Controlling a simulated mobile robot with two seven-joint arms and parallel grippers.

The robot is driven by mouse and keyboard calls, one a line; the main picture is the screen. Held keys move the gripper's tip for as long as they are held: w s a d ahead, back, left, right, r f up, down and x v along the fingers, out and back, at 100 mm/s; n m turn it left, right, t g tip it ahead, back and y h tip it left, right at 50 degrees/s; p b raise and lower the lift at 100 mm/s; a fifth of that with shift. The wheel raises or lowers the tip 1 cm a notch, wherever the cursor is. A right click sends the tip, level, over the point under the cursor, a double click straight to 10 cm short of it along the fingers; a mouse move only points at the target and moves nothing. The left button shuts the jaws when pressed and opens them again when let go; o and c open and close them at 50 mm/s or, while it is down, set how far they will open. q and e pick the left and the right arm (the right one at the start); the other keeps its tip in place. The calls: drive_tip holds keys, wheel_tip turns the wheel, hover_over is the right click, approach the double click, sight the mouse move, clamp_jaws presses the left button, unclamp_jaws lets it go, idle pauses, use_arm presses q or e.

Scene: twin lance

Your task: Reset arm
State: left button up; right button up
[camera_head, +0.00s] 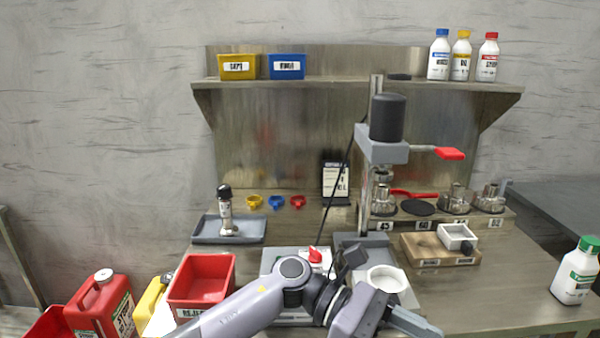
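My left arm comes in from the lower left and reaches across the front of the bench. Its gripper (405,322) is at the bottom edge of the view, pointing right, in front of a white round dish (386,279) on a pale plate. The gripper is seen side-on and partly cut off by the frame, so its opening and anything between its fingers cannot be made out. My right arm and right gripper are not in view.
A drill-press-like stand (387,150) with a red-tipped lever rises behind the gripper. A red bin (202,283) stands left of the arm, near a red canister (102,305). A green-capped bottle (575,272) stands far right. Bench between gripper and bottle is clear.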

use_arm(q)
drive_tip(key=w+a+f+m+t+y, duration=0.1)
drive_tip(key=w+a+f+m+t, duration=0.15)
drive_tip(key=a+m+t, duration=0.55)
drive_tip(key=w+a+f+m+t+p, duration=0.1)
drive_tip(key=w+a+f+m+t, duration=0.2)
drive_tip(key=m+t, duration=0.75)
drive_tip(key=w+a+f+m+t+y, duration=0.15)
drive_tip(key=a+f+m+t, duration=0.4)
drive_tip(key=m, duration=0.65)
drive_tip(key=s+a+f+n+g+y+p, duration=0.1)
drive_tip(key=s+a+f+n+g+y, duration=0.4)
drive_tip(key=s+a+f+n+y, duration=0.4)
drive_tip(key=s+a+f+n, duration=0.7)
drive_tip(key=a, duration=0.2)
drive_tip(key=shift+s+a+f, duration=0.15)
drive_tip(key=shift+a+f, duration=0.15)
